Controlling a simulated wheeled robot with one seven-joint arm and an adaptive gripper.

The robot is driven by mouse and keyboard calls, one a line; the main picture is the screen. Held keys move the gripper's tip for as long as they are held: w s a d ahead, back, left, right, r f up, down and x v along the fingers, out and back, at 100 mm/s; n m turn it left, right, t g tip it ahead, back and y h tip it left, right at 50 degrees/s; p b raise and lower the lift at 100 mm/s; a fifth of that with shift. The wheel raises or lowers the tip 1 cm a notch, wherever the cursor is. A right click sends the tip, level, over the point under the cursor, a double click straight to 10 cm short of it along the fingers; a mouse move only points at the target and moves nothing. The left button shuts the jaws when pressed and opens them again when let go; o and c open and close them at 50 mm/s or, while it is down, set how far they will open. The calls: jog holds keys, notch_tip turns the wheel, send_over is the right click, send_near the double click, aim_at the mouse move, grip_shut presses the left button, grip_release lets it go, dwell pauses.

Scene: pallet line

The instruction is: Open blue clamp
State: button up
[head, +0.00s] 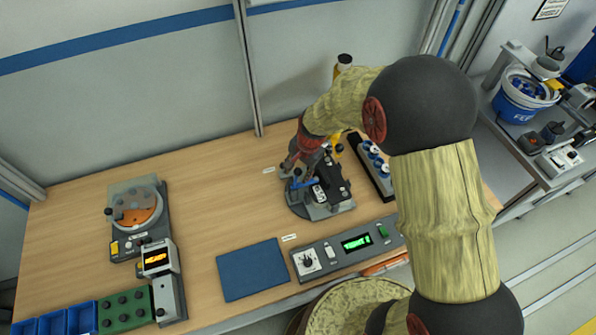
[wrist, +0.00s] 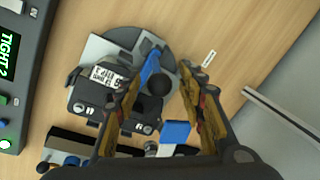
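The blue clamp (head: 303,184) is a small lever on a dark fixture with a round grey base (head: 318,208). In the wrist view a blue bar (wrist: 150,67) lies beside the left fingertip; I cannot tell whether they touch. A second blue piece (wrist: 175,131) shows lower between the fingers, near a black round knob (wrist: 159,86). My gripper (wrist: 164,76) is open, with a clear gap between its fingertips, pointing down over the fixture. In the head view my gripper (head: 307,150) is just above the clamp, and the arm hides part of it.
A black rack with blue-topped parts (head: 372,158) stands right of the fixture. A control panel with a green display (head: 345,246) and a blue mat (head: 251,269) lie in front. An orange dial device (head: 138,212) stands left. Bare tabletop (head: 215,200) lies between it and the fixture.

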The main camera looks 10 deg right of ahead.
jog(key=c, duration=0.3)
jog(key=c, duration=0.7)
grip_shut()
